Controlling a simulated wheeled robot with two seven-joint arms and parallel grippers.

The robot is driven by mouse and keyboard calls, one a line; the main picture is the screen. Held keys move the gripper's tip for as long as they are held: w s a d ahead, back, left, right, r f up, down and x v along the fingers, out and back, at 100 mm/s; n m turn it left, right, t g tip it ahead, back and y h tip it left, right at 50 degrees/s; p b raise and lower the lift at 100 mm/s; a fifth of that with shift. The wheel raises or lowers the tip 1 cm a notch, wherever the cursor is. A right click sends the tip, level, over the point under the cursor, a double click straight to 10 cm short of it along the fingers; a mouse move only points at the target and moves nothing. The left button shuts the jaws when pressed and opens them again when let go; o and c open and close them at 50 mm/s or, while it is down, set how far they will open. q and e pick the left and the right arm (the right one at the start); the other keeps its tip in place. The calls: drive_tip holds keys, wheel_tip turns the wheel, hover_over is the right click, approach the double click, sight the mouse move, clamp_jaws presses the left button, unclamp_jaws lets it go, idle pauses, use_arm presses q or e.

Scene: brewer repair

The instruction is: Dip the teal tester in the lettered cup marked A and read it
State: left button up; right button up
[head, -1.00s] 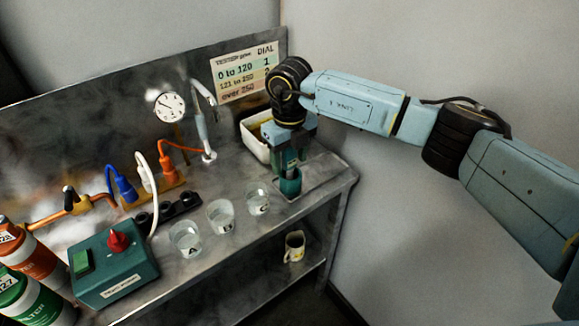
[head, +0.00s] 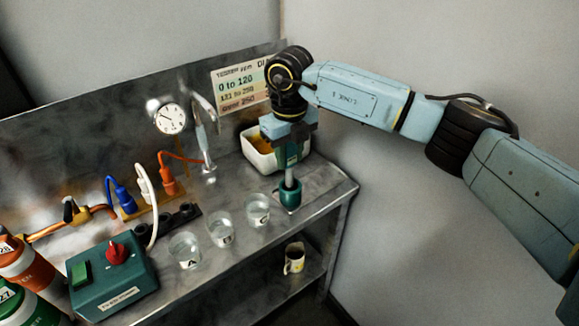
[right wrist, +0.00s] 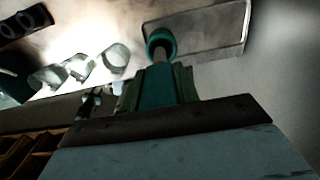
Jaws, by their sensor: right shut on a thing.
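My right gripper (head: 289,150) is shut on the teal tester (right wrist: 155,88), above the back right of the bench. The tester's pale shaft (head: 290,172) points down into a teal holder (head: 290,196); the holder's round rim (right wrist: 160,42) shows in the right wrist view. I cannot tell how deep the tip is. Cup A (head: 185,250) is a clear cup with a black letter, standing at the front of the bench. It is left of cup B (head: 220,230) and cup C (head: 258,211), apart from my gripper. The tester's reading does not show. My left gripper is out of view.
A white bin (head: 253,155) stands behind the holder. A teal box (head: 128,282) with a red knob (head: 116,253) sits left of cup A. A sign (head: 238,88) and a gauge (head: 169,118) are at the back. A mug (head: 294,258) stands on the lower shelf.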

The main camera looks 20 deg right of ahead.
wheel_tip(320, 180, up, 6)
drive_tip(key=shift+f, duration=0.15)
drive_tip(key=shift+r+p, duration=2.35)
drive_tip(key=shift+r, duration=1.15)
